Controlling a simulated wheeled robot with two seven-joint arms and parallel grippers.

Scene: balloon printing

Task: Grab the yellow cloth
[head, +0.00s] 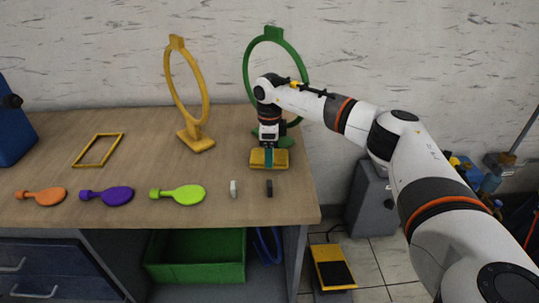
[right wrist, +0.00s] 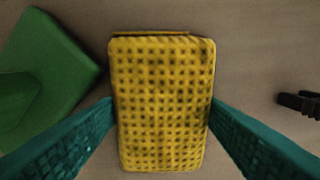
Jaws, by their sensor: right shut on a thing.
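The yellow cloth (head: 257,160) is a flat rectangular pad on the wooden table, near its right side. It fills the middle of the right wrist view (right wrist: 162,100), with a dimpled surface and dark specks. My right gripper (head: 269,160) reaches down over it from above. Its two teal fingers stand at the left and right edges of the cloth in the right wrist view (right wrist: 162,122), shut on it. The cloth appears to be still at table level. My left gripper does not show.
A green ring stand (head: 251,60) is right behind my right gripper; its base (right wrist: 50,75) lies close to the cloth. A yellow ring stand (head: 196,143), a yellow frame (head: 78,163), orange, purple (head: 115,196) and green balloons, and white and black (head: 269,188) small pieces share the table.

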